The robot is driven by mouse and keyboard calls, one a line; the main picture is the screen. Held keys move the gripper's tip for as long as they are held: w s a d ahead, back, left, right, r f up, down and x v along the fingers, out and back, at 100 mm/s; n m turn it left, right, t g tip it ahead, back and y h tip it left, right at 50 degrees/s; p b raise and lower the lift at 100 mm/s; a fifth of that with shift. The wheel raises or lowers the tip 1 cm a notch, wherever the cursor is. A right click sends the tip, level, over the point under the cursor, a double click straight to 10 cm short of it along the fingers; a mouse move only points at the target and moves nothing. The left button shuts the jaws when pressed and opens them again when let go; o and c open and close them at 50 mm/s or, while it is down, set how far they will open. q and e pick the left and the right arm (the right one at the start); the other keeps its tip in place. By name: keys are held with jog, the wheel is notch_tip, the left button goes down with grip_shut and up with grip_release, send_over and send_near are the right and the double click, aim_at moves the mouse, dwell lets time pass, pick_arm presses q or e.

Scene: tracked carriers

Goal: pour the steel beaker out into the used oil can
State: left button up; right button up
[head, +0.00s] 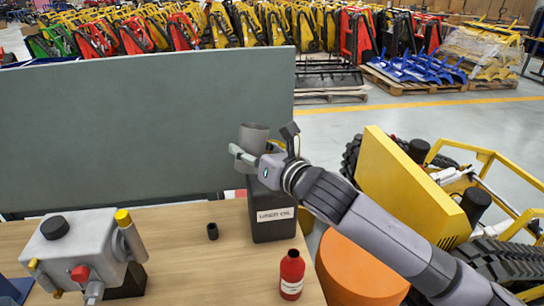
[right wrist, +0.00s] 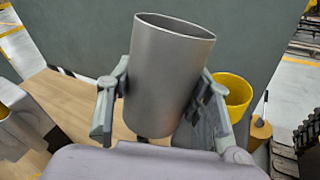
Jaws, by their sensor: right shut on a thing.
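The steel beaker (head: 254,137) is a plain grey cylinder. My right gripper (head: 252,158) is shut around it and holds it above the used oil can (head: 272,222), a dark box with a white label. In the right wrist view the beaker (right wrist: 168,80) stands between the two fingers of my right gripper (right wrist: 162,105), mouth up and leaning slightly. Its contents are hidden. The can's top is mostly hidden by my right gripper and arm in the head view. My left gripper is out of view.
A grey machine unit (head: 75,245) is at left. A green panel (head: 140,125) rises behind the bench. An orange drum (head: 355,272) and yellow vehicle (head: 410,185) are at right.

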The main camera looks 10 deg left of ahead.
notch_tip(320, 180, down, 6)
jog(key=s+n+t+b, duration=0.1)
jog(key=n+b, duration=0.2)
jog(key=b, duration=0.3)
jog(key=shift+s+a+y, duration=0.25)
jog(key=shift+a+y, duration=0.05)
jog(key=shift+y, duration=0.1)
jog(key=shift+r, duration=0.15)
